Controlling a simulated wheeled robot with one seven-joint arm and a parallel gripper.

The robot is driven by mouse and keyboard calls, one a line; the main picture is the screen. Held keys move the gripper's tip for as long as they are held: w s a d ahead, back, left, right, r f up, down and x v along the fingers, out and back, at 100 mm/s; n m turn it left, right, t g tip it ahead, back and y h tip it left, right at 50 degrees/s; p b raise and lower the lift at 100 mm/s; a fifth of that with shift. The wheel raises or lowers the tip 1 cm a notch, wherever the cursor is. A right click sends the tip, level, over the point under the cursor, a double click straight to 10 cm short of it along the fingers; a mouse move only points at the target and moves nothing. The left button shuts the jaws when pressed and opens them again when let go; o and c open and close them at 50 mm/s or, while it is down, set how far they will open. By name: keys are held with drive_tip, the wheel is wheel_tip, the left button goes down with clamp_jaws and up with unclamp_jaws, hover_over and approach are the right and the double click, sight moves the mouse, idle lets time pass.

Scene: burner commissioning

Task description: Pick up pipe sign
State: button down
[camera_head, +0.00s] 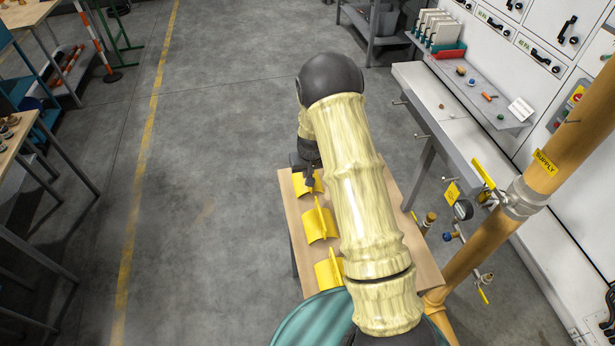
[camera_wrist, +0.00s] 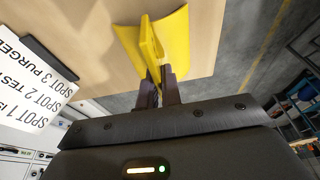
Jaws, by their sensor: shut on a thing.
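Three yellow curved pipe signs, each with an upright fin, are in a row on a small wooden table (camera_head: 415,250) in the head view. The farthest pipe sign (camera_head: 303,187) is partly hidden by my gripper (camera_head: 309,176). The middle sign (camera_head: 319,226) and the nearest sign (camera_head: 328,272) stand apart from it, the nearest partly behind my arm. In the wrist view my gripper (camera_wrist: 160,84) is shut on the fin of the farthest sign (camera_wrist: 178,42). The sign is over the wooden top; I cannot tell whether it still touches it.
A card with printed spot lines (camera_wrist: 30,85) lies at the left in the wrist view. An orange pipe (camera_head: 560,150) with valves and a yellow SUPPLY label (camera_head: 545,162) stands right of the table. Grey floor is open to the left.

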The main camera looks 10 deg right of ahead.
drive_tip(key=shift+r+p, duration=0.45)
drive_tip(key=shift+w+r+b, duration=0.1)
drive_tip(key=shift+r+b, duration=0.15)
drive_tip(key=shift+b, duration=0.15)
wheel_tip(320, 180, up, 9)
drive_tip(key=shift+r+b, duration=0.1)
drive_tip(key=shift+b, duration=1.1)
